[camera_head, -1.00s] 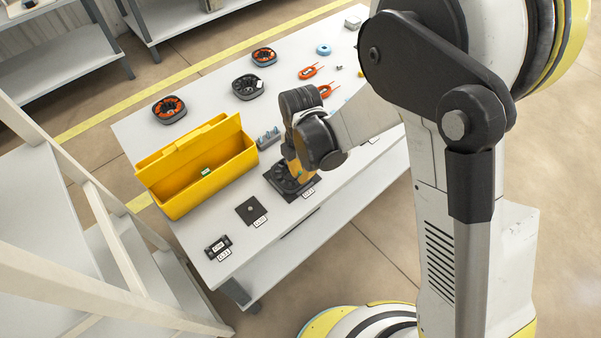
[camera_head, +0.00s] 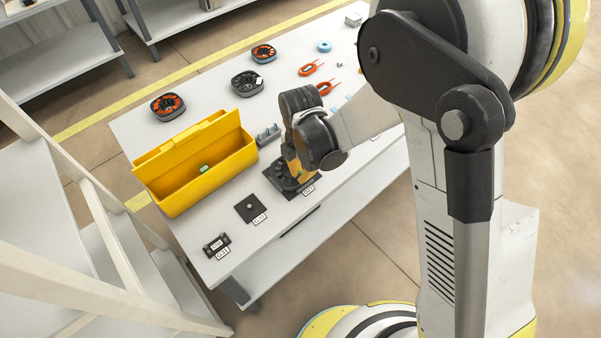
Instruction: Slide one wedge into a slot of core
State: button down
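A dark round core (camera_head: 284,178) lies on a black square plate near the table's front edge. My gripper (camera_head: 294,175) points down over the right part of the core, seemingly at or just above it. Its fingertips are small and partly hidden by my wrist, so I cannot see whether they hold a wedge. No wedge can be made out in a slot. A grey block with small upright pieces (camera_head: 268,134) stands just behind the core; I cannot tell whether those pieces are wedges.
A yellow open bin (camera_head: 195,165) with a small green item stands left of the core. A black square plate (camera_head: 250,208) and a small black part (camera_head: 217,245) lie along the front edge. Cores with orange windings (camera_head: 168,106) and orange coils (camera_head: 311,69) lie farther back.

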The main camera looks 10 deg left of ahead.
jog(key=shift+f, duration=0.3)
jog(key=c, duration=1.5)
grip_release()
jog(key=shift+c, duration=0.2)
jog(key=shift+r+p, duration=1.45)
jog(key=shift+r, duration=1.1)
notch_tip(320, 180, up, 12)
